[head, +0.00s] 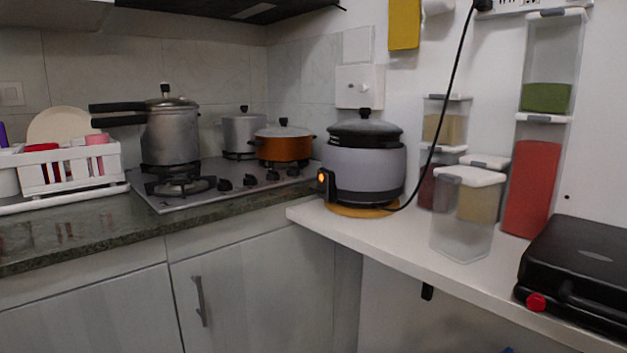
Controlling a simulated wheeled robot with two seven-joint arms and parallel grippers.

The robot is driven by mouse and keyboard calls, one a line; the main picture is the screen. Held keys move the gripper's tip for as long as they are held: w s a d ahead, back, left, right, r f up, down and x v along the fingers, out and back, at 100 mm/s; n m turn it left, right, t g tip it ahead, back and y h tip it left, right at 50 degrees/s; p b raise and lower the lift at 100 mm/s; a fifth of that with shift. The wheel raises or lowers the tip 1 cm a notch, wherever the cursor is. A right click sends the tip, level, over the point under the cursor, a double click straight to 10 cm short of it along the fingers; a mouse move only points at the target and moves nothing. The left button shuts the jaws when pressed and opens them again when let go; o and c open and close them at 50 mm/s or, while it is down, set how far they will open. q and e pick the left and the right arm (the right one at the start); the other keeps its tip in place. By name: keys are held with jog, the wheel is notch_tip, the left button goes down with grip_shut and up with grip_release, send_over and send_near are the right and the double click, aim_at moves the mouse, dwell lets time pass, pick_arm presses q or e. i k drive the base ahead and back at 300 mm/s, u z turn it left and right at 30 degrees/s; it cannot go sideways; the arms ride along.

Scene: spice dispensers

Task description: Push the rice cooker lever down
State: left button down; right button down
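The rice cooker (364,172) is a grey-lilac pot with a black lid and knob. It stands on a round yellow-orange mat (338,210) at the corner of the white shelf. A black control panel (327,186) with a lit orange light (321,178) is on its front left side. The lever itself is too small to make out; it cannot be told whether it is up or down. A black cord runs from the cooker up to a wall socket. Neither of my grippers is in view.
The white shelf (399,237) also holds clear spice containers (466,218) right of the cooker and a black grill (580,262) at far right. A stove (217,184) with several pots and a white dish rack (68,169) are left. Shelf space before the cooker is clear.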

aim_at(314, 189)
jog(key=k, duration=0.7)
jog(key=u, duration=0.35)
jog(key=i, duration=1.6)
jog(key=z, duration=0.35)
